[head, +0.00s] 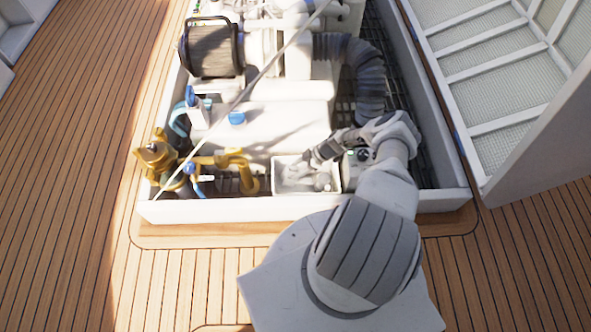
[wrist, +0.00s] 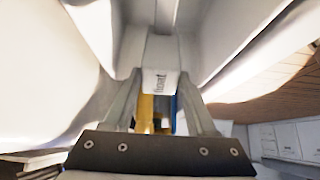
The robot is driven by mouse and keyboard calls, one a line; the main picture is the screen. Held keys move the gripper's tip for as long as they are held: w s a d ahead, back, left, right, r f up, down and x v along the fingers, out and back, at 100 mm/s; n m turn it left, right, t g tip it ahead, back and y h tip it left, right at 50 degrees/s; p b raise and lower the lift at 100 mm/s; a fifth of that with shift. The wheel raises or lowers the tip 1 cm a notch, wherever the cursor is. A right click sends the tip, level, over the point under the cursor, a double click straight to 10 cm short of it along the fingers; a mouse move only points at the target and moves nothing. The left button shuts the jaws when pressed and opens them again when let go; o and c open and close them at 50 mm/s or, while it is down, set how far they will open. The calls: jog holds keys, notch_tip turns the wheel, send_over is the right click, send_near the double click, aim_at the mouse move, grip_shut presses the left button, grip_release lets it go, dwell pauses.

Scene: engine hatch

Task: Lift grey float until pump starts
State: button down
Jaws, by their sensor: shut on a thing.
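In the head view my gripper (head: 314,162) reaches down into a small white open box at the front of the engine hatch. The float is hard to make out there, partly behind the gripper. A small grey rounded part (head: 322,182) stands in the box, perhaps the pump. I cannot tell whether it is running.
The white box (head: 277,188) stands against the hatch's front wall (head: 230,209). Yellow pipework (head: 247,180) is to its left. A ribbed grey hose (head: 370,85) and the white engine block (head: 285,110) lie behind. A raised hatch cover (head: 545,125) stands at the right.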

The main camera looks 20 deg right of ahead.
dwell(0.3)
jog(key=shift+c, duration=1)
grip_release()
jog(key=p+v, duration=0.5)
jog(key=v, duration=1.2)
jog(key=shift+d+r, duration=0.15)
jog(key=shift+d, duration=0.05)
